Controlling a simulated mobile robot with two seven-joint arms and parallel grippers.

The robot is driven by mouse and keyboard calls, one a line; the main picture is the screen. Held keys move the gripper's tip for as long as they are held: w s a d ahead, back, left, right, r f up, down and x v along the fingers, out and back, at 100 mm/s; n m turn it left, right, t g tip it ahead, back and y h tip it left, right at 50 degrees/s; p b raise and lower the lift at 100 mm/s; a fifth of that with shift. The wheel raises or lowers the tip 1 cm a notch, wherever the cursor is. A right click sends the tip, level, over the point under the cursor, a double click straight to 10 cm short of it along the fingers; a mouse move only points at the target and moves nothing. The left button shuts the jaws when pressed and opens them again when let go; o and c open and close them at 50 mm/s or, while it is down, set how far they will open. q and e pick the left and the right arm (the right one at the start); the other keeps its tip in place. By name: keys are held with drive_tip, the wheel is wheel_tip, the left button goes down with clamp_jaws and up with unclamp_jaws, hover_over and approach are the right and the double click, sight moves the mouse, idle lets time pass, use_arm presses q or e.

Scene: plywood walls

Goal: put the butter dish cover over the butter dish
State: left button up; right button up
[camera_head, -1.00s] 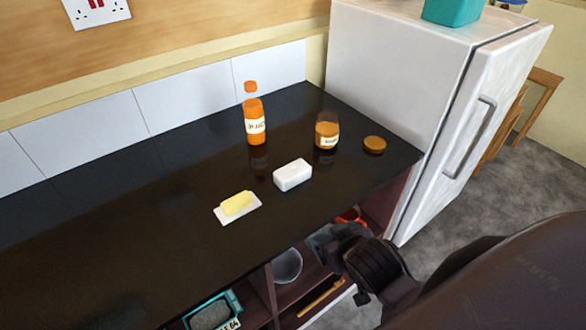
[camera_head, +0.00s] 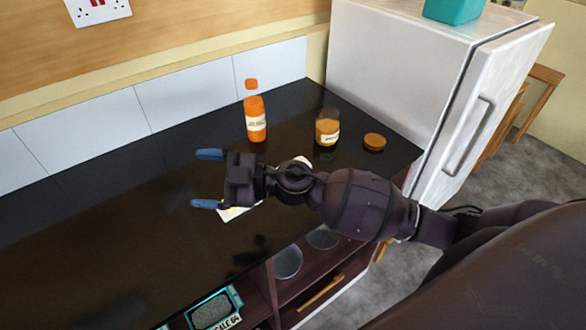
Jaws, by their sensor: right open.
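The butter dish (camera_head: 235,213) is a white plate with yellow butter, lying on the black counter. My right arm now hides most of it; only an edge shows below the gripper. The white butter dish cover (camera_head: 303,159) is almost wholly hidden behind my right wrist; a small bit of its top shows. My right gripper (camera_head: 208,179) is open, with two blue fingertips pointing left. It appears above the counter, to the left of the cover and over the dish area in the picture, with nothing between its fingers. My left gripper is not in view.
An orange bottle (camera_head: 255,120), a jar (camera_head: 327,127) and its round brown lid (camera_head: 374,142) stand behind my right arm. The white fridge (camera_head: 390,80) bounds the counter at the right. The counter's left part (camera_head: 80,250) is clear. Open shelves lie below the front edge.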

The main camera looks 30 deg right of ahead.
drive_tip(key=w+d+f+n+g+h, duration=0.4)
drive_tip(key=d+f+g+h, duration=0.3)
drive_tip(key=d+g+h, duration=0.15)
drive_tip(key=w+d+m+h, duration=0.1)
drive_tip(key=d+h, duration=0.2)
drive_tip(key=d, duration=0.1)
drive_tip(key=w+d+r+m+h, duration=0.1)
drive_tip(key=w+d+h, duration=0.1)
drive_tip(key=d, duration=0.3)
drive_tip(key=w+d+m+h, duration=0.1)
drive_tip(key=d+h, duration=0.2)
drive_tip(key=d, duration=0.1)
drive_tip(key=shift+w+d+r+h+p, duration=0.25)
drive_tip(key=shift+d+r+h+p, duration=0.05)
drive_tip(key=shift+d+r+h, duration=0.1)
wheel_tip(320, 180, down, 6)
drive_tip(key=shift+r, duration=0.25)
drive_tip(key=f, duration=0.2)
drive_tip(key=f+p, duration=0.1)
drive_tip(key=f, duration=0.1)
drive_tip(key=shift+d, duration=0.3)
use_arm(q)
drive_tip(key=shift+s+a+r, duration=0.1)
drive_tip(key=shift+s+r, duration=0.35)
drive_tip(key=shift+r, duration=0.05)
use_arm(e)
drive_tip(key=shift+f, duration=0.55)
drive_tip(key=shift+c, duration=0.4)
